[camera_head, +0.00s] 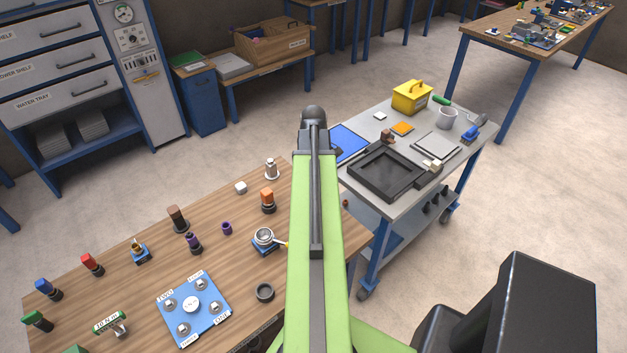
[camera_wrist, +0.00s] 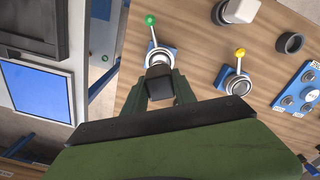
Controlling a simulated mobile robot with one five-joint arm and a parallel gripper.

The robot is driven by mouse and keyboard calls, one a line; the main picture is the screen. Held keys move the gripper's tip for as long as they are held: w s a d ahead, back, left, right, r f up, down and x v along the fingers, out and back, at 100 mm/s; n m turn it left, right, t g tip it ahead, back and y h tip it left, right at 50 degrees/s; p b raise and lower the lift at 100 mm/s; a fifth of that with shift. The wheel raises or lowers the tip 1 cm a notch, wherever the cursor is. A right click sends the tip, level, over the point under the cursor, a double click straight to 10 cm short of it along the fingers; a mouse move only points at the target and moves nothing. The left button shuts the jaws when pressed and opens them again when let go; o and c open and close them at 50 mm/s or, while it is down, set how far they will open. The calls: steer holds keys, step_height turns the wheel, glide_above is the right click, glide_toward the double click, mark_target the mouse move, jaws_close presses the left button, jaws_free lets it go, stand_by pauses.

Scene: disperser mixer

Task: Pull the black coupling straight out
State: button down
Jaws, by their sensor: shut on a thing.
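The black coupling (camera_wrist: 158,84) is a dark block between the two fingers of my gripper (camera_wrist: 161,77) in the wrist view. The gripper is shut on it. Just beyond it is a silver round socket (camera_wrist: 159,57) on a blue base, with a lever ending in a green knob (camera_wrist: 150,19). The coupling overlaps the socket's near side; I cannot tell how deep it sits in it. In the head view my arm hides the gripper, the coupling and this socket.
A similar socket (camera_wrist: 238,84) with a yellow knob (camera_wrist: 240,52) stands to the right, also on the wooden bench (camera_head: 130,270). A black ring (camera_wrist: 290,43) and a blue plate (camera_head: 210,318) with several fittings lie near. A grey trolley (camera_head: 470,150) holds a black tray (camera_head: 355,171).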

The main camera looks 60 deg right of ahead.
steer(key=shift+r+p, duration=2.05)
steer(key=shift+p, duration=0.05)
steer(key=shift+f, duration=0.1)
